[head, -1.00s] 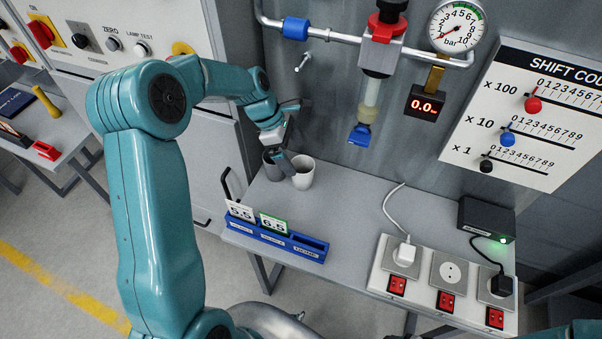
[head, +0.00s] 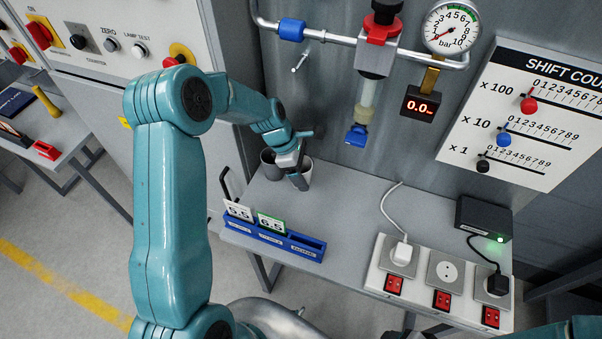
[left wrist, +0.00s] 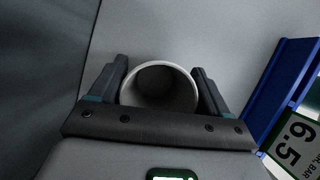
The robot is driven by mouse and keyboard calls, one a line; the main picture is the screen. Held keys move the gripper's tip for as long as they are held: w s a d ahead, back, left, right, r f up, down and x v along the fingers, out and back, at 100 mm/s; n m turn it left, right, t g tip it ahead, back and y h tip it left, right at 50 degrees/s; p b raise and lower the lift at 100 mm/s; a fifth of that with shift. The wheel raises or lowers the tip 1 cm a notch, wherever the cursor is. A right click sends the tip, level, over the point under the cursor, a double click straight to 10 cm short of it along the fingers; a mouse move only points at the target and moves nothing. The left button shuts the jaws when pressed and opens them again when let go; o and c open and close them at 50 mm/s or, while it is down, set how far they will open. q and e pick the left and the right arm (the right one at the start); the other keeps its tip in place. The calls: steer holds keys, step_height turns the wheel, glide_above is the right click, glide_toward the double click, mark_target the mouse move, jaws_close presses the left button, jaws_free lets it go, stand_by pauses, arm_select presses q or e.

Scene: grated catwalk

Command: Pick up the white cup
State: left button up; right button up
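The white cup (head: 307,170) stands upright at the back left of the grey bench, partly hidden behind my left gripper (head: 298,178). In the left wrist view I look down into the cup (left wrist: 160,90), with its pale round rim and dark inside. The two dark fingers of my left gripper (left wrist: 160,68) stand apart, one on each side of the cup. They look very close to its wall, and I cannot see a firm grip. A darker grey cup (head: 269,164) stands just left of the white one. My right gripper is out of view.
A blue holder (head: 308,249) with number cards lies in front of the cups, at the bench's left edge. A socket strip (head: 420,268) and a black box (head: 484,217) are at the right. The middle of the bench is clear.

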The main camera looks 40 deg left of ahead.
arm_select(q)
steer(key=c, duration=0.5)
steer(key=shift+a, duration=0.1)
